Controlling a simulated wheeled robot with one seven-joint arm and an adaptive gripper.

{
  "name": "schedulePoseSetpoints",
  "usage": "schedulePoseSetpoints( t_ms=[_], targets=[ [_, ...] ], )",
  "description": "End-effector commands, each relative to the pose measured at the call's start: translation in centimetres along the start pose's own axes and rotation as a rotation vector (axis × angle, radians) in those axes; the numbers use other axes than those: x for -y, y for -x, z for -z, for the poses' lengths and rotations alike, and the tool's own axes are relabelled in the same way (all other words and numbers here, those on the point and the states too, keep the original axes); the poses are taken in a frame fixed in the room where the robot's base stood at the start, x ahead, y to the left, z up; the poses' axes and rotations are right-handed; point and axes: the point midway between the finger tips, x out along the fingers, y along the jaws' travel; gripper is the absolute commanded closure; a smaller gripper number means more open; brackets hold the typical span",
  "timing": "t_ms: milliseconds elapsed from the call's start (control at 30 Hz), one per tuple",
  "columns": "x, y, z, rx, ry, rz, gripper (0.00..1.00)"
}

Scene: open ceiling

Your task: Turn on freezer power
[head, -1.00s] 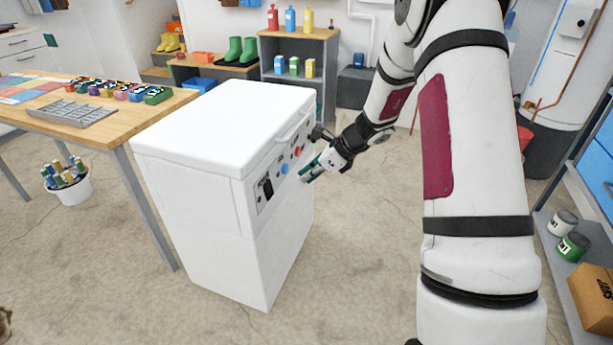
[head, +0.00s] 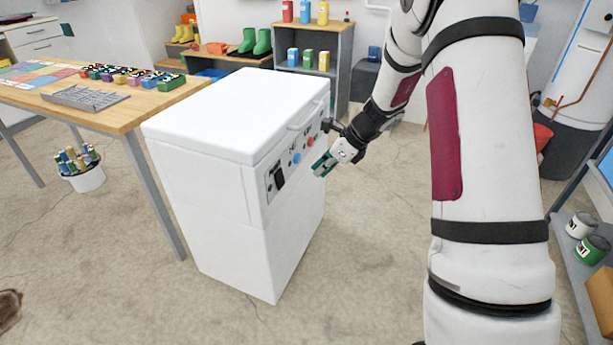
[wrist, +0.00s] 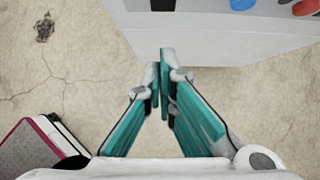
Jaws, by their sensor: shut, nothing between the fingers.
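A white chest freezer (head: 230,115) with a closed lid stands on the floor in the head view.
A wooden table (head: 120,115) with a grey tray and coloured blocks stands left of the freezer. A shelf (head: 342,55) with bottles and boxes is behind it. A white bucket (head: 88,178) sits beneath the table. Floor in front is clear.

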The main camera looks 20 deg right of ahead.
Motion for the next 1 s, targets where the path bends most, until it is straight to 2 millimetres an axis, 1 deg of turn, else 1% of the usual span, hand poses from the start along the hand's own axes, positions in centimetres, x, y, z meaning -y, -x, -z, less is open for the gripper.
schedulePoseSetpoints(
  t_ms=[33, 500, 600, 733, 1000],
  targets=[
    [-0.1, -0.9, 0.1, 0.000, -0.001, -0.003, 1.00],
    [-0.1, -9.8, 0.1, -0.001, 0.001, -0.003, 1.00],
    [-0.1, -10.7, -1.3, 0.000, 0.005, -0.002, 1.00],
    [0.0, -11.6, -2.2, 0.000, 0.003, -0.001, 1.00],
    [0.0, -12.0, -2.8, 0.000, 0.000, 0.000, 1.00]
  ],
)
